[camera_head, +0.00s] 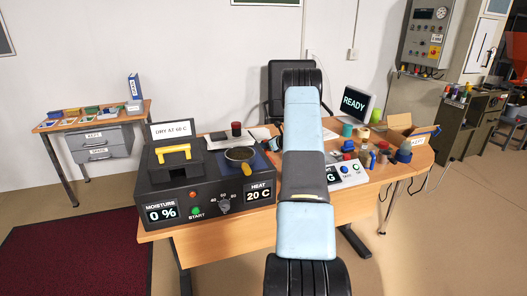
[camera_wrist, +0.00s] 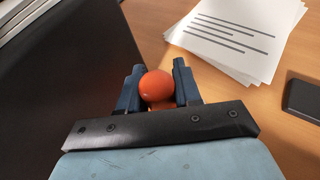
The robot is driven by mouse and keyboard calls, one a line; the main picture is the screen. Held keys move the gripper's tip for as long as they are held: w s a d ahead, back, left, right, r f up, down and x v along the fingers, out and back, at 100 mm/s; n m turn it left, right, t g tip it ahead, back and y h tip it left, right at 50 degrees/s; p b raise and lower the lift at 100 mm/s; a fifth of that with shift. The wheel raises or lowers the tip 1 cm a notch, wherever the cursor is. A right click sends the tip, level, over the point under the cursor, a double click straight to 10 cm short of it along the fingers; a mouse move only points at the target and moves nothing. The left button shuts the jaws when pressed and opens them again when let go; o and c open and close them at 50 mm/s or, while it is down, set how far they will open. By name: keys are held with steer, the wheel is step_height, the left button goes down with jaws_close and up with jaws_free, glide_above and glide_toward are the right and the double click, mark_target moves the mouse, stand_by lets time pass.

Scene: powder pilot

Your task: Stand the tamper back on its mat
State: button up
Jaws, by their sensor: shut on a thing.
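An orange-red ball-shaped knob (camera_wrist: 156,86), which looks like the tamper's handle top, sits between the two dark fingers of my gripper (camera_wrist: 158,70) in the wrist view. The fingers are shut on it from both sides. The rest of the tamper below the knob is hidden, so I cannot tell its tilt or whether its foot touches anything. In the head view my own arm covers the middle of the table, and I cannot make out my gripper or the held tamper there. I cannot make out the mat in either view.
Printed sheets (camera_wrist: 232,38) lie on the wooden table, near a dark flat object (camera_wrist: 303,100). A large dark surface (camera_wrist: 70,75) fills the wrist view's left. The black dryer box (camera_head: 207,196) with a pan (camera_head: 240,155) stands left of my arm. Several small items crowd the table's right.

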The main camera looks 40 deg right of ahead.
steer(key=shift+f, duration=1.35)
steer(key=o, duration=1)
steer(key=shift+f, duration=0.1)
steer(key=shift+o, duration=0.2)
steer(key=v, duration=1.2)
